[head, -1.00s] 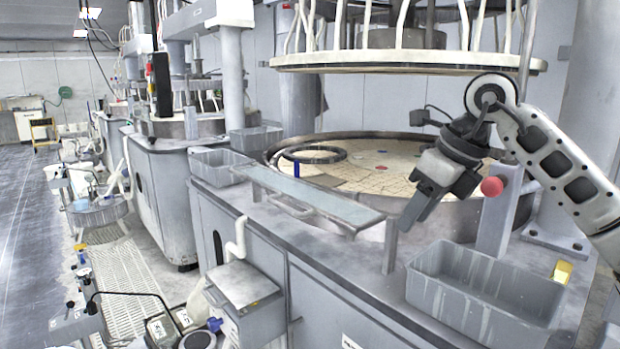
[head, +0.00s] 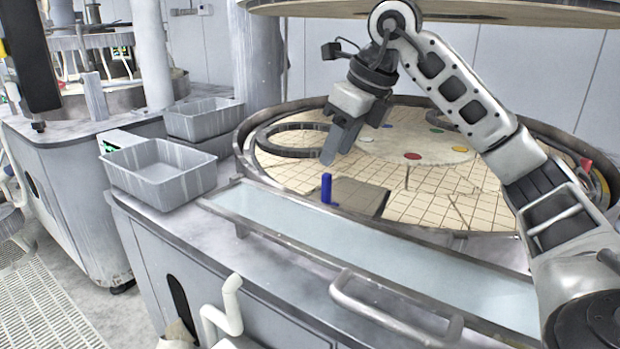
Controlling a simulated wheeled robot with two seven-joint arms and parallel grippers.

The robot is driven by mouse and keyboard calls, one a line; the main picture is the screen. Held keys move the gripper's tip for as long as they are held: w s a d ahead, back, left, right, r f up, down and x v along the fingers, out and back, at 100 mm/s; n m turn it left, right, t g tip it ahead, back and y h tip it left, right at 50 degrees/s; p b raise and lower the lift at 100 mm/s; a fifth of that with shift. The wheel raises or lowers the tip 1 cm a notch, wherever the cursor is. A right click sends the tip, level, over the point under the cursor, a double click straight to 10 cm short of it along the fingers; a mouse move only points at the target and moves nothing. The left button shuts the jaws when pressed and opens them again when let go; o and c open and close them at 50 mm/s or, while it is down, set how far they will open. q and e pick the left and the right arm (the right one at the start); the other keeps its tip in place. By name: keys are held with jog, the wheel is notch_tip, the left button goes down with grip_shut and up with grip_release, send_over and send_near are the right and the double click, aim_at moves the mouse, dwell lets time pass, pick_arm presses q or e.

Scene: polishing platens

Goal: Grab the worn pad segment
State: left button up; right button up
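A grey-brown square pad segment (head: 358,198), darker than the cream tiles around it, lies near the front left edge of the round platen (head: 470,215). An upright blue tab (head: 327,188) stands at the segment's left side. My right gripper (head: 335,154) is above the platen, its fingers pointing down and left, above the blue tab and apart from it in the picture. Nothing shows between its fingers. The gap between the fingers is not clear from this angle. My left gripper is not in view.
A pale shelf with a metal rim (head: 350,262) and a handle (head: 390,312) runs along the front of the platen. Two grey bins (head: 160,172) (head: 203,118) stand at the left. A ring (head: 297,140) lies on the platen. An upper plate (head: 480,12) hangs above.

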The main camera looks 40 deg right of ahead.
aim_at(330, 175)
jog(key=shift+w+f, duration=0.35)
jog(key=shift+a+f, duration=0.1)
jog(key=shift+f, duration=0.3)
jog(key=x, duration=0.3)
jog(key=s+x, duration=0.1)
jog(key=x, duration=0.1)
jog(key=shift+f, duration=0.2)
jog(key=shift+w+f, duration=0.15)
jog(key=shift+f, duration=0.05)
jog(key=shift+w, duration=0.1)
jog(key=shift+c, duration=0.7)
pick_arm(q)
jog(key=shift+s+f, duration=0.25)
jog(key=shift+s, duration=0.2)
pick_arm(e)
grip_shut()
